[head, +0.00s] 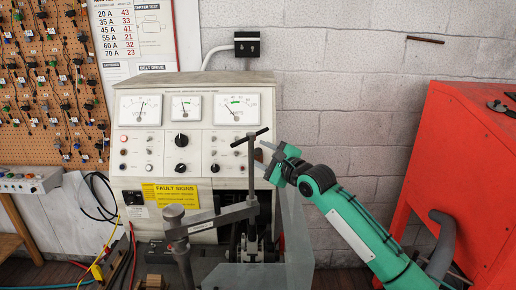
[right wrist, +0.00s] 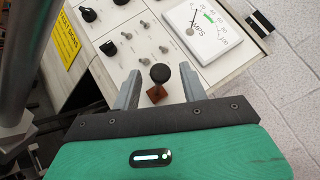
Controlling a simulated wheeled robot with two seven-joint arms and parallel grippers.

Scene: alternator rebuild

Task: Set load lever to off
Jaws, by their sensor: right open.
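The load lever seems to be the black ball knob (right wrist: 160,73) on a small rust-brown base at the test bench's edge, seen in the right wrist view. My right gripper (right wrist: 160,80) is open, with one finger on each side of the knob in that picture. I cannot tell whether either finger touches it. In the head view my right gripper (head: 265,156) is at the right front of the test bench (head: 210,88), beside the T-handled clamp screw. The lever is not clearly visible there. My left gripper is not in view.
A grey clamp arm (head: 215,221) and T-handle (head: 250,137) stand in front of the bench, close to my right gripper. A red cabinet (head: 455,170) stands at the right. The panel carries three meters, black knobs and a yellow fault sign (head: 171,196).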

